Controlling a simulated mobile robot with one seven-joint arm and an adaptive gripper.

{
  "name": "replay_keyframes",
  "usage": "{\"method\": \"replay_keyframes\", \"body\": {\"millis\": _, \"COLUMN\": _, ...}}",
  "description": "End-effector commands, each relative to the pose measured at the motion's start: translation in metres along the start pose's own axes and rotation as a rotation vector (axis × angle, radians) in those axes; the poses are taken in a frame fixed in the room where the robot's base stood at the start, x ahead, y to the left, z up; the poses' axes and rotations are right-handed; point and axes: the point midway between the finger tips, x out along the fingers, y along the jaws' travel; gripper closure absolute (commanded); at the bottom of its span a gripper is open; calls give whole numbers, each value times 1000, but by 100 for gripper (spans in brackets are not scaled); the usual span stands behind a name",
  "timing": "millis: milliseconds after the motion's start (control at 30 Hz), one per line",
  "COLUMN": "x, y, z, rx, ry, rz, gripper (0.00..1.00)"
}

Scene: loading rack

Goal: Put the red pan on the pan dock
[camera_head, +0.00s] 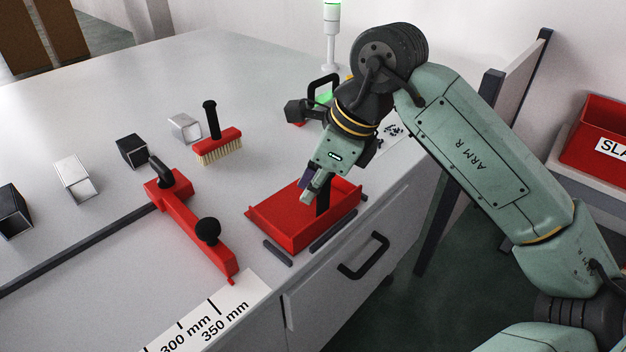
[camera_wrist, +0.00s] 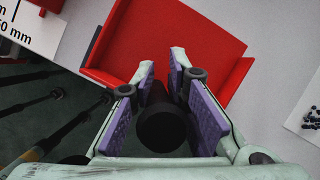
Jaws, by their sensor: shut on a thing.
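The red pan (camera_head: 287,225) is an open tray with low walls, near the front edge of the grey bench. It also fills the top of the wrist view (camera_wrist: 180,40). My gripper (camera_head: 318,198) is shut on the pan's upright black handle; its purple pads flank the dark handle (camera_wrist: 162,125) in the wrist view. Dark strips (camera_head: 333,230) lie on the bench along the pan's near side and around it, apparently the pan dock. The pan looks roughly level over or among them. I cannot tell whether its underside touches the bench.
A red bar tool with black knobs (camera_head: 195,225) lies left of the pan. A red brush (camera_head: 217,146) stands behind it. Several small metal blocks (camera_head: 72,175) sit farther left. A drawer handle (camera_head: 363,256) juts from the bench front. A red bin (camera_head: 597,135) is at the right.

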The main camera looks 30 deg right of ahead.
Motion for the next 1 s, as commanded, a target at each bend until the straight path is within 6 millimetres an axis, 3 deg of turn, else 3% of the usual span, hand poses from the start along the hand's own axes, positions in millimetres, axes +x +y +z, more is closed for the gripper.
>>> {"method": "replay_keyframes", "body": {"millis": 267, "x": 4, "y": 0, "z": -2, "rx": 0, "ry": 0, "rz": -1, "gripper": 100}}
{"method": "replay_keyframes", "body": {"millis": 300, "x": 3, "y": 0, "z": -1, "rx": 0, "ry": 1, "rz": 0, "gripper": 83}}
{"method": "replay_keyframes", "body": {"millis": 600, "x": 2, "y": 0, "z": -1, "rx": 0, "ry": 1, "rz": 0, "gripper": 64}}
{"method": "replay_keyframes", "body": {"millis": 1000, "x": -3, "y": 0, "z": 0, "rx": 1, "ry": 1, "rz": -1, "gripper": 64}}
